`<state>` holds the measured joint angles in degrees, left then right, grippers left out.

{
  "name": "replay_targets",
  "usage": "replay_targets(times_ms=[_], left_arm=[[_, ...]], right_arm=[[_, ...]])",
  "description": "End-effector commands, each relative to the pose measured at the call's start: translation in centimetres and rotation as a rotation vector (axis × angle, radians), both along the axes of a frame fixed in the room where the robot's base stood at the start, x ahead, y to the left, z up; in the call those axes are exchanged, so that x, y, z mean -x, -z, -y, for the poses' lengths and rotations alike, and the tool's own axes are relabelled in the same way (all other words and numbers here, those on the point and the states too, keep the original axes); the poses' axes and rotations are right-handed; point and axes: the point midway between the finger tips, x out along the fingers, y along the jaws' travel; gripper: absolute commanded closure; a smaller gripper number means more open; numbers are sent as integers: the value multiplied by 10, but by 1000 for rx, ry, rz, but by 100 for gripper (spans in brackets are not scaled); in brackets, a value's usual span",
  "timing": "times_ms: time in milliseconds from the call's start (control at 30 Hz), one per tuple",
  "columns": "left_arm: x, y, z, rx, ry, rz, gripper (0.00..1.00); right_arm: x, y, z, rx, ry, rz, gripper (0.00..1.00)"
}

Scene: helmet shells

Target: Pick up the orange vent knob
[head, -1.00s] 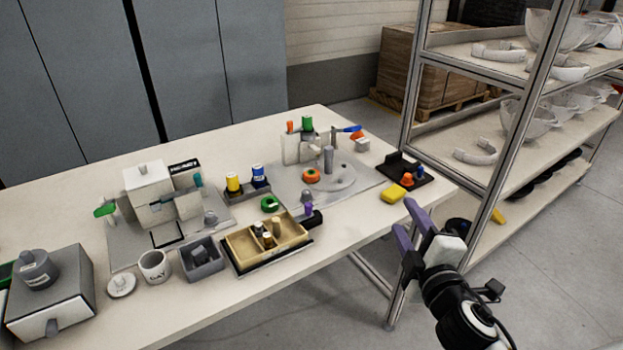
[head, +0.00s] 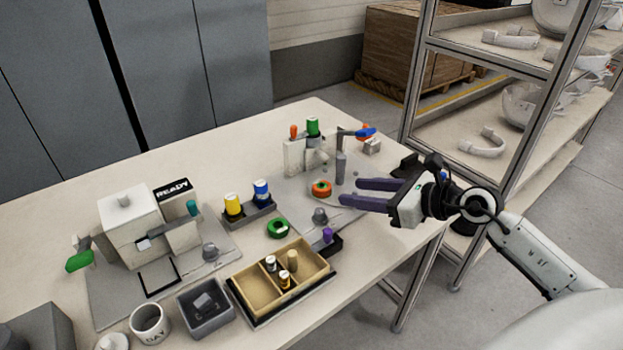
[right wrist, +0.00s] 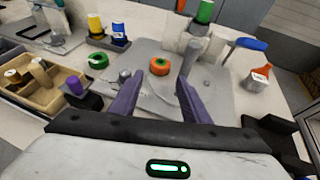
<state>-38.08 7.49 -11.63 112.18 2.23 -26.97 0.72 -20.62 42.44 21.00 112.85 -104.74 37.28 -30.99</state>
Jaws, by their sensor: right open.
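A round orange knob (head: 321,188) with a dark centre lies on the grey plate (head: 290,200), near an upright grey post (head: 341,168). It also shows in the right wrist view (right wrist: 160,66), just beyond the fingertips and roughly between their lines. My right gripper (head: 350,192) is open and empty, its purple fingers reaching in from the right, apart from the knob. The gripper shows from behind in the right wrist view (right wrist: 160,82). My left gripper is not in view.
A small grey knob (head: 320,215) and a green ring (head: 277,228) lie nearby. A white block with a green cap (head: 313,127) and a blue-handled lever (head: 362,133) stand behind. A divided tan tray (head: 318,262) is in front. Shelving (head: 410,110) stands right of the table.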

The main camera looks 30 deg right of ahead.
Motion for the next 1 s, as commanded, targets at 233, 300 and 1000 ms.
replay_targets(times_ms=[233, 300, 1000], left_arm=[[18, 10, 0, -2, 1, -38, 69], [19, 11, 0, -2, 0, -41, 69], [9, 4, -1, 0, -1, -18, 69]], right_arm=[[-30, 11, -10, -4, 2, 2, 57], [-34, 13, -13, -4, 0, 3, 57], [-85, 31, -27, -4, 0, 1, 57]])
